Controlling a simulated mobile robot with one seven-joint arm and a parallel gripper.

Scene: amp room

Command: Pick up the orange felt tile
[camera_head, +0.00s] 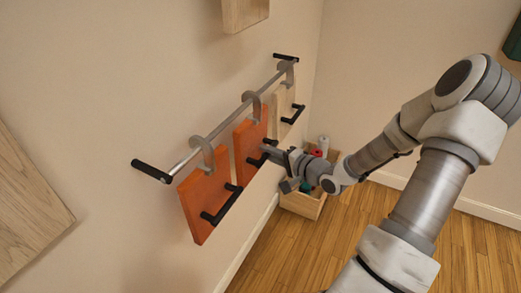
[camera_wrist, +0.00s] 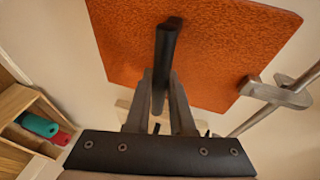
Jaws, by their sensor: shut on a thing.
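An orange tile (camera_head: 247,140) with a mottled, felt-like face hangs upright at the middle hook (camera_head: 253,103) of a metal wall rail (camera_head: 224,123). In the wrist view the tile (camera_wrist: 210,45) fills the upper middle, and a grey hook (camera_wrist: 262,90) meets its right edge. Its black bar handle (camera_wrist: 166,50) stands out from its face. My gripper (camera_head: 269,153) is at this handle, its fingers closed on the bar from both sides. A second orange tile (camera_head: 203,200) with a black handle (camera_head: 222,207) hangs nearer on the left.
A pale wooden tile (camera_head: 283,104) hangs at the far end of the rail, close to the middle tile. Black caps (camera_head: 152,171) end the rail. Below, a wooden crate (camera_head: 303,205) with rolls, one red (camera_head: 316,154), stands on the floor. The floor (camera_head: 400,240) is open at right.

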